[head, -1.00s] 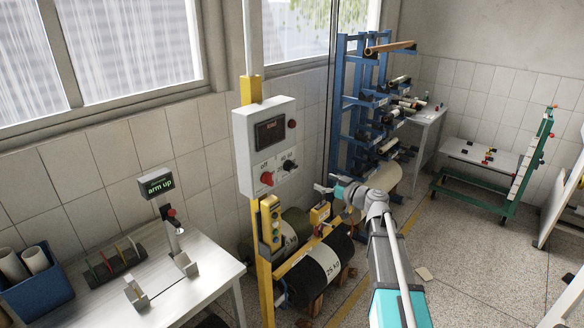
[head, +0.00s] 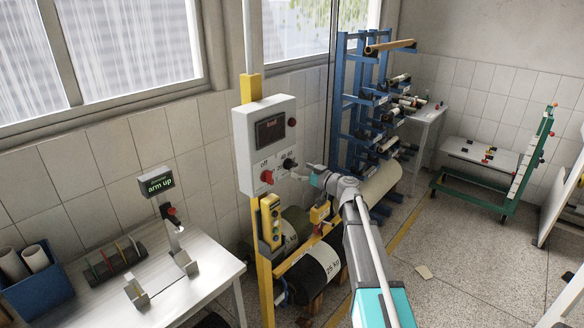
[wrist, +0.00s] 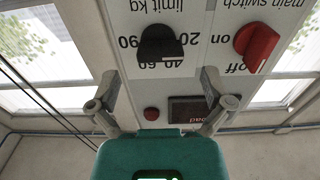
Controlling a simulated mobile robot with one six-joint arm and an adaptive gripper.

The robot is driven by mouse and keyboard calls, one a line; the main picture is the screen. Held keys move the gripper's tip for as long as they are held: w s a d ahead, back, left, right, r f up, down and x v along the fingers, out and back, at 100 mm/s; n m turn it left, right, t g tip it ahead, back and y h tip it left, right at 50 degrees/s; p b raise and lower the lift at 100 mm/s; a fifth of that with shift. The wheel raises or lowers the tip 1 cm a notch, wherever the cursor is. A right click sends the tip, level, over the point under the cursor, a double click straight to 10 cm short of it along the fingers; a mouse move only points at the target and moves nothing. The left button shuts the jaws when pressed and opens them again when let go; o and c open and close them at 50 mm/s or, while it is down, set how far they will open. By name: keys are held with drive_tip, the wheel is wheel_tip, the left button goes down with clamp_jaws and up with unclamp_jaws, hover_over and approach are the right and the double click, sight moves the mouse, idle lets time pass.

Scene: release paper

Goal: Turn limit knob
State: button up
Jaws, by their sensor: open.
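The limit knob is the black knob (head: 289,164) on the grey-white control box (head: 245,183). My gripper (head: 304,172) is just right of the knob in the head view. In the wrist view my gripper (wrist: 162,100) has its two fingers spread wide and empty. The knob lies beyond the fingertips, roughly midway between them. I see no contact between fingers and knob.
The red main switch (head: 267,177) is beside the limit knob, and also shows in the wrist view (wrist: 257,45). A display (head: 270,132) and a red button (head: 292,122) are above. A yellow pendant (head: 270,222) hangs below. Rolls and a blue rack (head: 345,80) stand to the right.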

sight(295, 167)
drive_tip(key=shift+x, duration=2.1)
drive_tip(key=c, duration=1.1)
drive_tip(key=shift+m, duration=0.5)
drive_tip(key=m, duration=1)
drive_tip(key=shift+d+r+m, duration=0.1)
drive_tip(key=shift+m, duration=0.3)
